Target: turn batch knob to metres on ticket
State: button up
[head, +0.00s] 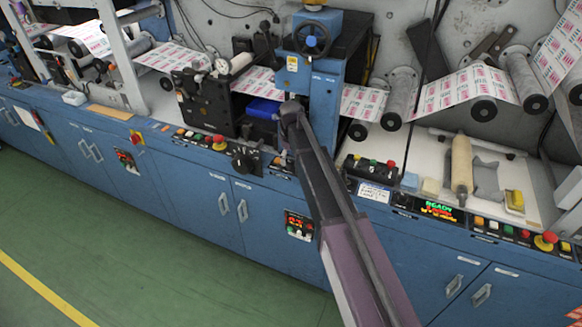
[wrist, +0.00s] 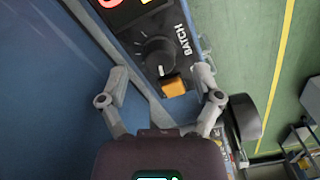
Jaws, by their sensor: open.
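The batch knob (wrist: 157,55) is black and round in the wrist view, with a white pointer mark towards the bottom of the picture. The word BATCH stands to its right; no scale numbers can be read. My gripper (wrist: 161,72) is open and empty, one finger on each side of the knob and the orange button below it. No contact with the knob shows. A white card with writing (head: 374,192), possibly the ticket, lies on the console, too small to read.
An orange square button (wrist: 172,87) sits close to the knob, between the fingers. A black round part (wrist: 243,117) is just right of the right finger. A lit READY display (head: 440,210) is on the right console. The green floor (head: 130,255) in front is clear.

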jog(key=shift+f+b, duration=0.8)
jog(key=shift+f, duration=0.3)
grip_shut()
